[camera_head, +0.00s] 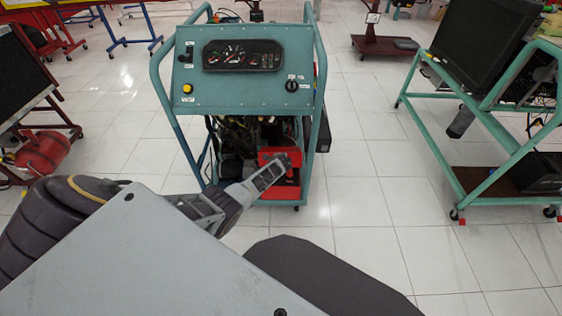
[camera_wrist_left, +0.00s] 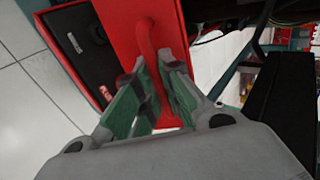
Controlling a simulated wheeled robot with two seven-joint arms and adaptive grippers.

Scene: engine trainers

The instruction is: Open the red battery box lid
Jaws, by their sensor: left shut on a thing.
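The red battery box (camera_head: 284,190) sits low at the front right of the teal engine trainer frame. Its red lid (camera_wrist_left: 112,28) shows in the left wrist view, standing beside a black battery (camera_wrist_left: 80,45) in the box. A red handle (camera_wrist_left: 148,50) runs down from the lid between my left gripper's fingers. My left gripper (camera_head: 284,165) is at the box in the head view, and its fingers (camera_wrist_left: 155,75) are closed around the handle. The fingertips hide part of the handle. My right gripper is not in view.
The teal trainer's gauge panel (camera_head: 243,56) rises above the box, with engine parts and hoses behind. A second teal stand (camera_head: 490,185) with a black screen is at the right. White tiled floor (camera_head: 365,235) lies clear between them.

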